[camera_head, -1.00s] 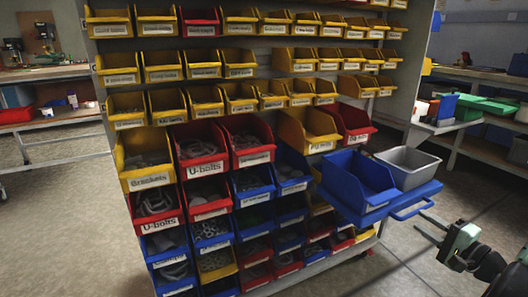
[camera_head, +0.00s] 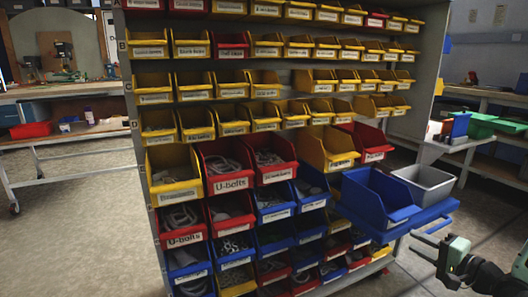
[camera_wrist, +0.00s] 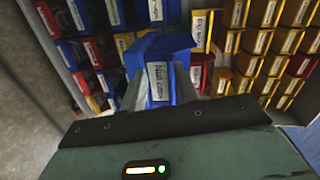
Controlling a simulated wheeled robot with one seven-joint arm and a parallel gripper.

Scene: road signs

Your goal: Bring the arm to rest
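My gripper (camera_head: 415,240) shows at the lower right of the head view, to the right of the shelf rack. Its two fingers point left with a gap between them, and nothing shows in it. It is in front of and below a blue tray (camera_head: 440,212) that holds a blue bin (camera_head: 380,200) and a grey bin (camera_head: 424,185).
A tall rack (camera_head: 437,60) carries rows of yellow, red and blue part bins, some labelled "U-bolts" (camera_head: 230,184). A workbench (camera_head: 85,95) stands at the far left. Another bench with green bins (camera_head: 482,127) is at the right. Bare floor (camera_head: 85,230) lies left of the rack.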

